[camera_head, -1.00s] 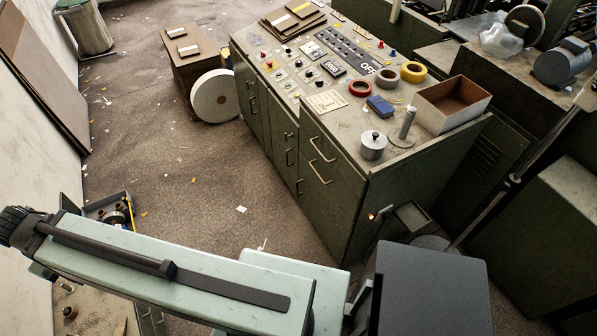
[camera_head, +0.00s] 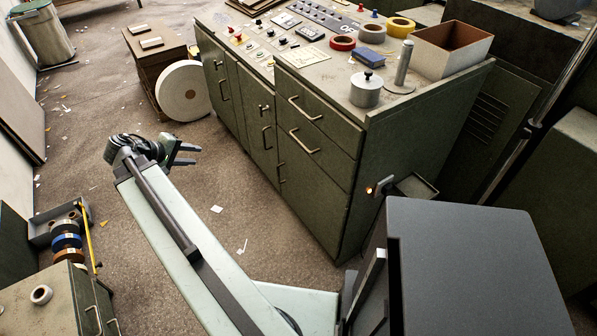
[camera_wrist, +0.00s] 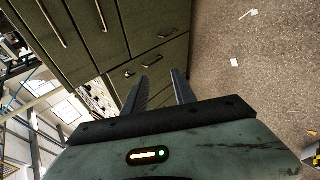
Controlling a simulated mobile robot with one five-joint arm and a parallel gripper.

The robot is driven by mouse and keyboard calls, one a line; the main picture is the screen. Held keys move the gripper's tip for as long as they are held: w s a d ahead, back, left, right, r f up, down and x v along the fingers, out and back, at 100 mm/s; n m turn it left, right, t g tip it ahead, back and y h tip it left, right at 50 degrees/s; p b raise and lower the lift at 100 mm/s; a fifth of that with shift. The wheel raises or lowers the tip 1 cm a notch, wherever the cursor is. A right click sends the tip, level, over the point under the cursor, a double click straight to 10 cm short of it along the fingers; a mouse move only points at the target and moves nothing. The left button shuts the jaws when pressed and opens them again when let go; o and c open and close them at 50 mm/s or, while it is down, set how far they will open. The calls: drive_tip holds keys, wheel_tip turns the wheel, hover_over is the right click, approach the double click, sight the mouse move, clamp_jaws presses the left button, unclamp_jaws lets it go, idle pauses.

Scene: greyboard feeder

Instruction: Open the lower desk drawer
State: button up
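The green desk (camera_head: 328,220) has two drawers at its right front, one above the other. The lower drawer (camera_head: 325,165) is closed, with a pale bar handle (camera_head: 304,141) across its front. The upper drawer handle (camera_head: 305,108) is just above it. In the wrist view the lower drawer handle (camera_wrist: 101,15) shows at the top, beside the upper one. My gripper (camera_head: 190,154) is open and empty. It is left of the drawers, apart from the desk front, with its fingers pointing right. Both fingers (camera_wrist: 162,82) show spread in the wrist view.
A white roll (camera_head: 184,91) leans by a brown box at the desk's left end. A low green cabinet (camera_head: 50,308) with tape rolls stands at the lower left. The floor (camera_head: 235,185) before the desk is mostly clear, with paper scraps. Tapes and a metal pot (camera_head: 366,90) sit on the desktop.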

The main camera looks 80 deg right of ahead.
drive_tip(key=s+d+f+m+g+h+b, duration=0.1)
drive_tip(key=s+d+f+g+b, duration=0.1)
drive_tip(key=s+d+f+b, duration=0.3)
drive_tip(key=s+d+f+m+g+b, duration=0.1)
drive_tip(key=s+d+f+b, duration=0.15)
drive_tip(key=s+d, duration=0.35)
drive_tip(key=m+g+h+b, duration=0.1)
drive_tip(key=g+b, duration=0.3)
drive_tip(key=b, duration=0.4)
approach(301, 143)
drive_tip(key=s+d+f, duration=0.1)
drive_tip(key=s+d, duration=0.1)
drive_tip(key=b+x, duration=0.1)
drive_tip(key=x, duration=0.6)
drive_tip(key=shift+s+f, duration=0.15)
drive_tip(key=shift+s, duration=0.05)
clamp_jaws()
